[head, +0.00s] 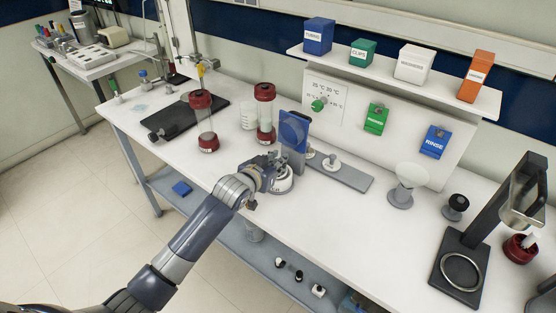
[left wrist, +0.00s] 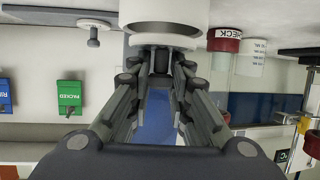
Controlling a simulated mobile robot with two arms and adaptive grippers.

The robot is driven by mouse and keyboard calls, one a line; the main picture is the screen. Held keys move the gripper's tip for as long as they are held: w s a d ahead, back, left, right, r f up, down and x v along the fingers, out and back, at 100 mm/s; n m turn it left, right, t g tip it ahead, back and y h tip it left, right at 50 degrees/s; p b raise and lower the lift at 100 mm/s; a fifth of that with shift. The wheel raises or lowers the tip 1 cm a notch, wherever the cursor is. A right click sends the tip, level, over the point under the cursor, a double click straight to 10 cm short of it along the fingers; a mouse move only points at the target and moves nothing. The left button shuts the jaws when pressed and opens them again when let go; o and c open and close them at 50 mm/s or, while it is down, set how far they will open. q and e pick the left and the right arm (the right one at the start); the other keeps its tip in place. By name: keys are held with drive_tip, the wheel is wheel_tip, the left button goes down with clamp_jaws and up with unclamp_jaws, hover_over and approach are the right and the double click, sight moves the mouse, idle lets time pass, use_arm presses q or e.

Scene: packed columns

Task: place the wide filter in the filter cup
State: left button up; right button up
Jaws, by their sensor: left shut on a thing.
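My left gripper (head: 276,170) is above the near edge of the bench, right at a white round cup (head: 284,187) that looks like the filter cup. In the left wrist view my left gripper (left wrist: 160,62) is shut on the stem of a pale disc, which looks like the wide filter (left wrist: 166,42). The disc is right at the mouth of the white cup (left wrist: 162,14). Whether it sits in the cup or just over it, I cannot tell. The fingers hide most of the filter in the head view. My right gripper is not in view.
A grey bar (head: 352,180) behind holds white knobbed pieces (head: 331,161). Red-capped columns (head: 265,112) are to the left, a white flared vessel (head: 410,176) to the right. A dark stand (head: 460,262) is far right.

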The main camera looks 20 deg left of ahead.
use_arm(q)
drive_tip(key=shift+w+d, duration=0.1)
drive_tip(key=shift+w, duration=0.6)
drive_tip(key=shift+s+f+p, duration=0.1)
drive_tip(key=shift+f+p, duration=0.25)
drive_tip(key=shift+s, duration=0.1)
drive_tip(key=shift+f, duration=0.6)
drive_tip(key=o, duration=0.9)
drive_tip(key=shift+r, duration=0.65)
drive_tip(key=b+v, duration=0.1)
drive_tip(key=v, duration=1.1)
drive_tip(key=shift+d, duration=0.1)
